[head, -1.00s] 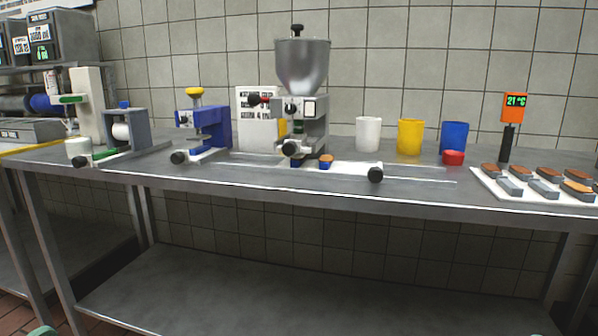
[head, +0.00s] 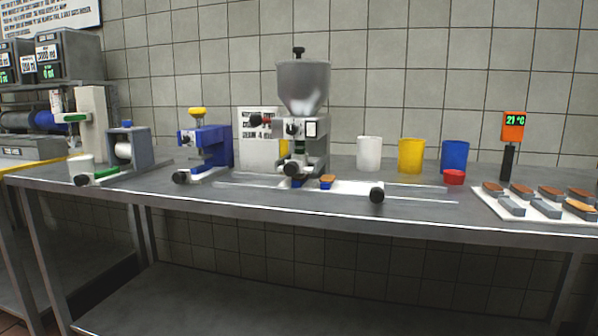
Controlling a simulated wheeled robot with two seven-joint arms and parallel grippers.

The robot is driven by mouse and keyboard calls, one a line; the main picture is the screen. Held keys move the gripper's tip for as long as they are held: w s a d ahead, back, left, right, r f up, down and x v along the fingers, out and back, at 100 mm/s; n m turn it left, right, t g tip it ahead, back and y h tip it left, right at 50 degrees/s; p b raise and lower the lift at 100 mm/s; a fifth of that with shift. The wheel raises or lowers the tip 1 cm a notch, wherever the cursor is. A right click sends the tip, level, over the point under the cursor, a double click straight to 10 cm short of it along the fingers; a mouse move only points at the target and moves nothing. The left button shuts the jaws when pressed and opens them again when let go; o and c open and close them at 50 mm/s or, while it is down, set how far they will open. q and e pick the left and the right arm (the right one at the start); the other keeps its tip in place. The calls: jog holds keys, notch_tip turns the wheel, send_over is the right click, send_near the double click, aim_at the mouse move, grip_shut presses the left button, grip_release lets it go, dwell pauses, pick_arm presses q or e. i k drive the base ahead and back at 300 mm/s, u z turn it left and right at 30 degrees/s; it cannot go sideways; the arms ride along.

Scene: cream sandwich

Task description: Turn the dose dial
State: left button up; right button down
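The cream depositor (head: 314,150) stands at the middle of the steel table, with a metal hopper (head: 302,85) on top. Its front has a small round dial (head: 293,128) with dark and light parts, a white panel with a black frame (head: 311,129) and a larger black knob (head: 291,168) lower down. A red-and-black knob (head: 260,120) sticks out at its left. I cannot tell for sure which of these is the dose dial. A small blue holder with a brown biscuit (head: 327,182) sits below. Neither of my grippers is in view.
A blue press (head: 212,146) and a grey roller stand (head: 127,148) are on the left. A thermometer (head: 513,127) stands near a biscuit tray (head: 483,203).

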aim_at(292, 130)
jog(key=u, duration=0.55)
jog(key=k, duration=0.65)
jog(key=u, duration=0.85)
jog(key=i, duration=1.2)
jog(key=z, duration=0.85)
